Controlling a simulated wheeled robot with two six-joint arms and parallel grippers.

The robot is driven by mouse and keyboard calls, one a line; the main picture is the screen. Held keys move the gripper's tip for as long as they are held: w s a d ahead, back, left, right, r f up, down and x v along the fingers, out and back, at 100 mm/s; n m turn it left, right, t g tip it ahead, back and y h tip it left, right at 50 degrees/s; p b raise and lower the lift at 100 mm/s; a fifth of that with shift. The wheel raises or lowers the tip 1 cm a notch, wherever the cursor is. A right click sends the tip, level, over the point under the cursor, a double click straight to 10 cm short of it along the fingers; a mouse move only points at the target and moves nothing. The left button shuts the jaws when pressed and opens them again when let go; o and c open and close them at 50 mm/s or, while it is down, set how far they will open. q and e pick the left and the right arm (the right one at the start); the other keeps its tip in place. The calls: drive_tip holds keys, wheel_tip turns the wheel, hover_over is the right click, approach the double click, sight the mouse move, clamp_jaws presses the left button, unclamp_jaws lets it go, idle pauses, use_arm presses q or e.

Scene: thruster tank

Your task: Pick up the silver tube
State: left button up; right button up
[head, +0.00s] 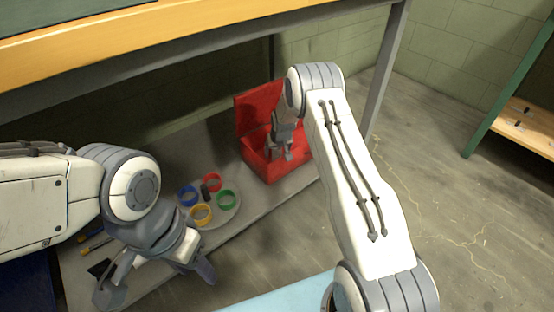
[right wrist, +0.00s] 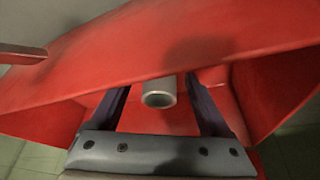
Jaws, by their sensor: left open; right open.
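The silver tube (right wrist: 159,93) is a short hollow cylinder inside the red box (head: 262,170), its round open end facing the camera in the right wrist view. My right gripper (right wrist: 158,84) is open, with one finger on each side of the tube and a gap on both sides. In the head view my right gripper (head: 281,153) reaches down into the red box, whose lid stands raised at the back. The tube cannot be made out there. My left gripper (head: 157,284) is open and empty, at the lower left over the front of the grey bench.
A round grey tray (head: 222,215) holds a blue ring (head: 188,196), red ring (head: 213,183), yellow ring (head: 201,215) and green ring (head: 227,199). Yellow-handled tools (head: 95,245) lie at left. An orange-edged shelf (head: 200,38) overhangs the bench. Open floor lies to the right.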

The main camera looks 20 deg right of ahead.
drive_tip(key=shift+w+f, duration=0.2)
drive_tip(key=shift+f, duration=0.35)
drive_tip(key=shift+r, duration=0.1)
clamp_jaws()
